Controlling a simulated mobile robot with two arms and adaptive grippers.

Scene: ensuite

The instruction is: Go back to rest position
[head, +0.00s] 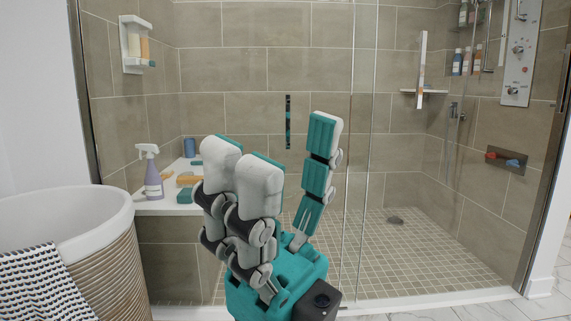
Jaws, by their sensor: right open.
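My right gripper (296,168) stands raised in the lower middle of the head view, in front of the shower. Its white and teal fingers point upward and are spread apart, with nothing between them. It is open and empty. It hides part of the shower bench and the tiled floor behind it. My left gripper is not in view.
A white bathtub (100,205) with a patterned towel (40,282) stands at the left. A spray bottle (152,178) is on the white bench (150,207). Glass panels (362,240) front the shower. A shower panel (520,55) and shelf bottles (457,62) are at the right.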

